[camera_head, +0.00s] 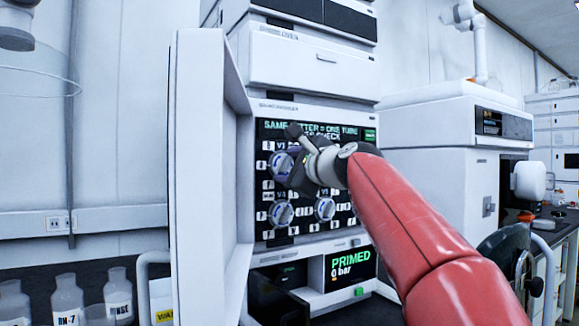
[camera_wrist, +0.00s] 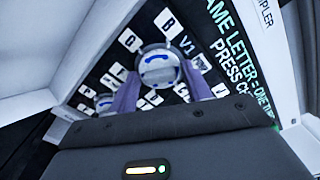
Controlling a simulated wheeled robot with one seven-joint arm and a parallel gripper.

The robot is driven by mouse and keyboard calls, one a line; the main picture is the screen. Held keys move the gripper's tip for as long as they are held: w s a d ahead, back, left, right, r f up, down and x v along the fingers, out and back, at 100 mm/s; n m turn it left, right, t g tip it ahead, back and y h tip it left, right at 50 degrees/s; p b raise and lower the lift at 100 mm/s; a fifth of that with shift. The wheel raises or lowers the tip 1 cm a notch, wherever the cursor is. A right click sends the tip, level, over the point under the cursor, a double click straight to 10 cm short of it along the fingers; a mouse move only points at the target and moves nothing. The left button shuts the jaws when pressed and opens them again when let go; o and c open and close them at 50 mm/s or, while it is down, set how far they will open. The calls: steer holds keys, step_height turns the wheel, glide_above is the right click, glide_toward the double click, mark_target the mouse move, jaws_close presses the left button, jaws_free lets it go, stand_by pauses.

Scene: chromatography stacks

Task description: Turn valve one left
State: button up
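Valve one is a round silver-white knob (camera_head: 281,164) with blue marks, at the upper left of a dark panel (camera_head: 262,235) on the instrument stack. It also shows in the wrist view (camera_wrist: 157,67), beside the label "V1". My gripper (camera_head: 293,168) is at this knob, coming from the right. In the wrist view my two purple fingers (camera_wrist: 158,86) stand apart, one on each side of the knob. I cannot make out firm contact. In the head view my gripper covers part of the panel right of the knob.
Two more knobs sit below, one at left (camera_head: 281,214) and one at right (camera_head: 325,209). An open white door (camera_head: 205,170) stands left of the panel. A display (camera_head: 350,265) below reads "PRIMED 0 bar". Bottles (camera_head: 118,295) stand at lower left.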

steer(key=shift+n, duration=0.4)
steer(key=n, duration=0.5)
steer(key=shift+f+b, duration=0.1)
steer(key=shift+b, duration=0.25)
steer(key=n+b, duration=0.1)
steer(key=n, duration=0.5)
stand_by(0.3)
steer(key=o, duration=0.7)
steer(key=shift+c, duration=0.2)
steer(key=b+v, duration=0.2)
steer(key=v, duration=0.5)
steer(key=shift+s+d+b, duration=0.25)
steer(key=shift+s+b, duration=0.1)
